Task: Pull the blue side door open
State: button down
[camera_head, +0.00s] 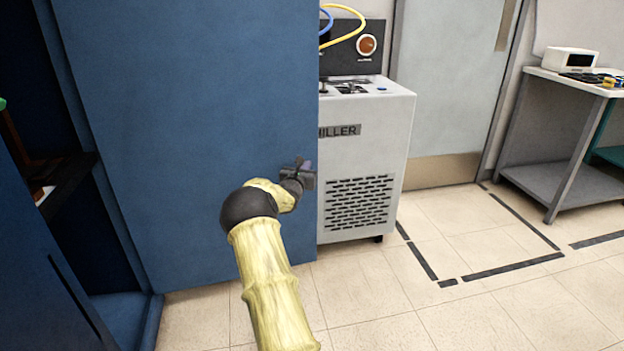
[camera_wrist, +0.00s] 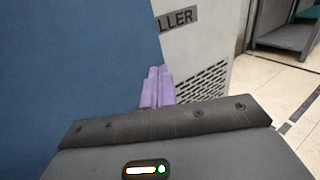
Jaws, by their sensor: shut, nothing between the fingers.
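The blue side door (camera_head: 200,130) is a tall flat panel that stands swung away from the blue cabinet (camera_head: 30,240), with the dark interior showing to its left. In the wrist view the door (camera_wrist: 70,60) fills the left side. My gripper (camera_head: 304,168) is at the door's right edge, about mid-height in the picture. Its purple fingers (camera_wrist: 157,88) are together with nothing between them, close to the door's edge. I cannot tell whether they touch the door. No handle shows on the visible face.
A white chiller (camera_head: 370,150) stands just behind and right of the door's edge. A grey door (camera_head: 455,80) is in the back wall. A table (camera_head: 560,82) stands at the far right. Open tiled floor (camera_head: 440,290) with dark tape lines lies at the front right.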

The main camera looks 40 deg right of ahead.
jog(key=s+a+p, duration=0.1)
jog(key=s+a, duration=0.2)
jog(key=s, duration=0.3)
jog(key=shift+s+a+p, duration=0.15)
jog(key=shift+a+p, duration=0.05)
jog(key=shift+p, duration=0.1)
jog(key=shift+a, duration=0.15)
